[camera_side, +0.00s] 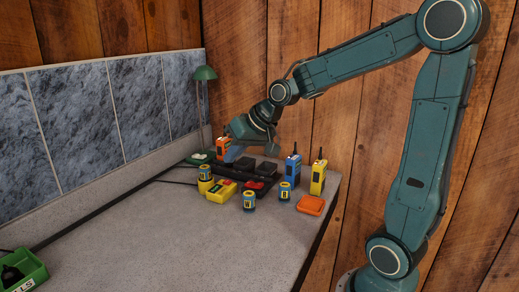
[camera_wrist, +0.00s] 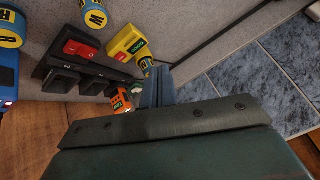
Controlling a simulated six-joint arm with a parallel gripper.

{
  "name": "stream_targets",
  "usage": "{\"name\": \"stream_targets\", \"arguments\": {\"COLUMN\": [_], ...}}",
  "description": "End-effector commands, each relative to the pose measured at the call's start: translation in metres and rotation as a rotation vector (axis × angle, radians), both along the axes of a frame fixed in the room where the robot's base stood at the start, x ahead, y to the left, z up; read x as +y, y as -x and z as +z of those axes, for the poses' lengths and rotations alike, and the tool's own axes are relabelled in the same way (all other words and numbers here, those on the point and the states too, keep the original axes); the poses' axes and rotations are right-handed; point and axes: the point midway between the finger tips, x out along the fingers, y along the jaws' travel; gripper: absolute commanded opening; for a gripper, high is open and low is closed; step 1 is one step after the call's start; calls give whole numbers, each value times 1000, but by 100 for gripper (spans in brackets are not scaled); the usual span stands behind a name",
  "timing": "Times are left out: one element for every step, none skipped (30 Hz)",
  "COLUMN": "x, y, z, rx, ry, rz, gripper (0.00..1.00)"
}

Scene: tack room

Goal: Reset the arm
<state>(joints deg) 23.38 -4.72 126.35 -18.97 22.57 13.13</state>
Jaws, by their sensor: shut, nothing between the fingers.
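My gripper (camera_side: 234,155) is over the back of the grey counter (camera_side: 190,232), beside an upright orange handset (camera_side: 221,149). Its narrow fingers (camera_wrist: 157,88) are together and empty in the wrist view, pointing down among the items. The orange handset (camera_wrist: 121,101) shows close to the fingers there, with a small gap in the picture. Whether the fingers touch anything is unclear. My teal arm reaches in from the right with its elbow high.
A black strip of sockets (camera_wrist: 68,76) has a red switch (camera_wrist: 80,48). A yellow device (camera_side: 221,191), blue handset (camera_side: 292,168), yellow handset (camera_side: 318,177), several labelled cylinders and an orange dish (camera_side: 311,205) stand around. A green lamp (camera_side: 204,73) rises behind.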

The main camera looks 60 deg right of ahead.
Motion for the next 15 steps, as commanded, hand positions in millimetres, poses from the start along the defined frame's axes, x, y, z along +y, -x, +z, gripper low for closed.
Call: {"name": "stream_targets", "arguments": {"x": [10, 15, 21, 26, 30, 35, 39, 43, 48, 50, 54, 58, 60, 63, 66], "y": [11, 17, 26, 33, 40, 49, 56, 63, 72, 80, 87, 97, 104, 111, 121], "z": [6, 8, 10, 12, 14, 16, 17, 18, 19, 20, 21, 22, 22, 22, 22], "rx": [6, 13, 22, 27, 35, 42, 48, 55, 62, 68, 74, 80, 87, 90, 98], "ry": [22, 35, 52, 65, 77, 92, 104, 115, 130, 141, 151, 164, 175, 185, 196], "rz": [25, 39, 55, 67, 80, 96, 108, 119, 137, 147, 158, 172, 185, 195, 209], "gripper": [0, 0, 0, 0, 0, 0, 0, 0, 0, 0, 0, 0, 0, 0, 0]}}
